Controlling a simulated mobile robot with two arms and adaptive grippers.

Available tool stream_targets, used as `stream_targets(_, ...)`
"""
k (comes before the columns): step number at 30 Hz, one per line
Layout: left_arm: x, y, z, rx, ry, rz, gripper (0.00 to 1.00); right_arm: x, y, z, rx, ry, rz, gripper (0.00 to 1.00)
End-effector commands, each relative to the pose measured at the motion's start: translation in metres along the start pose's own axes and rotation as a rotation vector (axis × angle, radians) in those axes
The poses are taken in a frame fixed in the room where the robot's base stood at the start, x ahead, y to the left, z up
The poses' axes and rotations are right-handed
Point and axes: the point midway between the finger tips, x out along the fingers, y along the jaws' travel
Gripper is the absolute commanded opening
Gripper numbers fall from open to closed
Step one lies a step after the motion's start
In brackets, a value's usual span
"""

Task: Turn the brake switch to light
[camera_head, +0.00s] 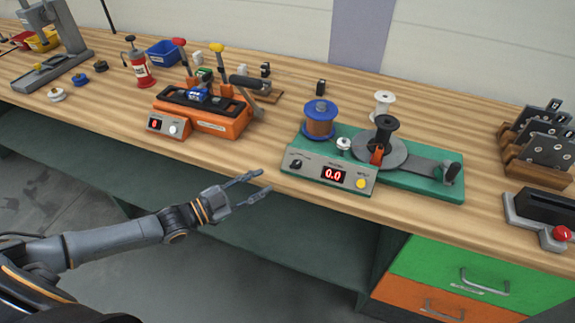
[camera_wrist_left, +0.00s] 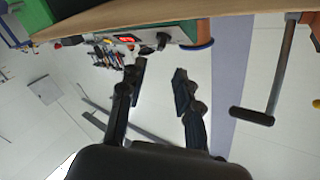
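The strander device has a green base (camera_head: 430,180) and a grey front panel (camera_head: 326,178) with a red display reading 0.0. A black rotary knob (camera_head: 296,164), likely the brake switch, is at the panel's left end; its label is too small to read. A yellow button (camera_head: 361,184) is at the right end. My left gripper (camera_head: 264,181) is open and empty, in front of the bench edge, left of and slightly below the knob, apart from it. Its spread fingers also show in the left wrist view (camera_wrist_left: 159,70). My right gripper is not in view.
On the device are a blue-flanged copper spool (camera_head: 319,120), a grey disc (camera_head: 380,152) and a crank handle (camera_head: 449,173). An orange machine (camera_head: 205,115) stands to the left, and black-plated racks (camera_head: 540,145) to the right. Bench surface (camera_head: 240,155) between the machines is clear.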

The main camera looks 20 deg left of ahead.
Motion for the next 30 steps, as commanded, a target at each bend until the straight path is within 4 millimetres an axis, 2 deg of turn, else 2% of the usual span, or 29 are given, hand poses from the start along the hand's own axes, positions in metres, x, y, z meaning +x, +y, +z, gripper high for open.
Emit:
stream_targets(1,0.013,-0.002,-0.003,0.001,0.005,-0.003,0.33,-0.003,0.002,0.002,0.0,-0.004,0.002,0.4)
stream_targets(6,0.05,-0.002,-0.003,0.0,0.003,-0.002,0.33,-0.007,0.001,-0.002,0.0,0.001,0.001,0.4)
stream_targets(12,0.082,-0.001,-0.001,0.0,0.001,-0.001,0.33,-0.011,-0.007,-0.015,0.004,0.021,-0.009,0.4)
stream_targets(18,0.096,-0.001,0.0,0.001,-0.002,0.0,0.33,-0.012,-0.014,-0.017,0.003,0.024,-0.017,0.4)
stream_targets(26,0.097,0.0,0.001,0.0,-0.002,0.0,0.33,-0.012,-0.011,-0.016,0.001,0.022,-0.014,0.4)
stream_targets(27,0.097,0.0,0.001,0.0,-0.002,0.0,0.31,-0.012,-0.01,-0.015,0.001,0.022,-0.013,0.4)
stream_targets(30,0.097,0.0,0.001,0.0,-0.002,0.0,0.11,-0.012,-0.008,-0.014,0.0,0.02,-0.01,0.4)
